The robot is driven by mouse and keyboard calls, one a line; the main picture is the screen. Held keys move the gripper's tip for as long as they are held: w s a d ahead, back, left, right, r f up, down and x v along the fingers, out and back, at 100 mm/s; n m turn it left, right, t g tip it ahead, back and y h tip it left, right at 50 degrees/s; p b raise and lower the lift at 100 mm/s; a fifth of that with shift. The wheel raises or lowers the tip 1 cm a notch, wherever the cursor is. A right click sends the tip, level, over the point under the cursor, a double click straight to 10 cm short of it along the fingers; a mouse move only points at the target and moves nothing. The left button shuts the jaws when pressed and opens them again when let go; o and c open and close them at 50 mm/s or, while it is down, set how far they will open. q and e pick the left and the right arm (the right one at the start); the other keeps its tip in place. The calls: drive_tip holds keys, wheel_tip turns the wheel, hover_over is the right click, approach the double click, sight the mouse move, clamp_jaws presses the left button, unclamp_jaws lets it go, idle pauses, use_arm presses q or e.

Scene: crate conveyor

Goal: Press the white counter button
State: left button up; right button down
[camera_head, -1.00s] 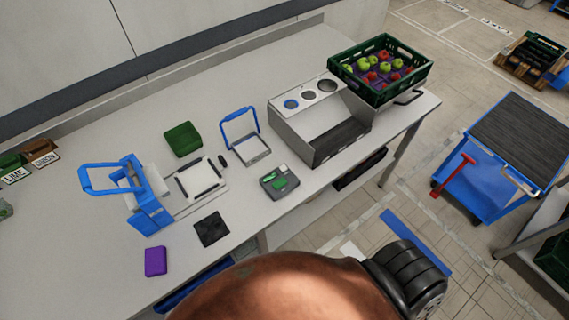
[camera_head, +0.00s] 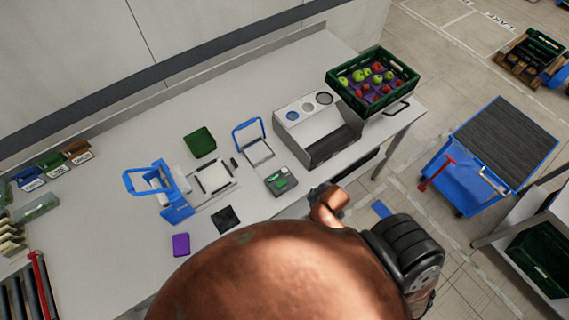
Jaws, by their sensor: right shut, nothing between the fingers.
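The counter (camera_head: 281,181) is a small dark grey box with a green face and a pale patch at its top. It sits near the front edge of the grey worktable (camera_head: 110,215). The white button is too small to make out clearly. My right gripper (camera_head: 317,190) shows only as a small dark part beyond my copper-coloured arm, to the right of the counter and apart from it in the picture. It is shut and empty. My arm hides most of it. My left gripper is not in view.
A grey metal bin (camera_head: 312,148) with round holes stands right of the counter, beside a green crate (camera_head: 402,97) of fruit. A blue-handled frame (camera_head: 249,130), a blue stand (camera_head: 176,207), a green box (camera_head: 200,142), a black pad (camera_head: 225,219) and a purple block (camera_head: 181,244) lie leftward.

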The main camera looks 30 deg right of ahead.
drive_tip(key=w+a+r+n+t+p, duration=0.15)
drive_tip(key=w+r+n, duration=0.25)
drive_tip(key=r, duration=0.4)
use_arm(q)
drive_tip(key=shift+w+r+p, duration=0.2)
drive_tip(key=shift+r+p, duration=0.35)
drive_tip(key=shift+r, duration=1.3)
use_arm(e)
drive_tip(key=r+n+t+y, duration=0.1)
drive_tip(key=n+t+y, duration=0.1)
drive_tip(key=n, duration=1.6)
hover_over(286, 171)
drive_tip(key=shift+r, duration=0.15)
wheel_tip(286, 171, down, 8)
drive_tip(key=b, duration=0.5)
drive_tip(key=shift+r, duration=0.25)
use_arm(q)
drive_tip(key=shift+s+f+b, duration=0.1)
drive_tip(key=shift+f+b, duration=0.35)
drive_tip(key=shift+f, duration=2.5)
use_arm(e)
drive_tip(key=shift+f, duration=0.65)
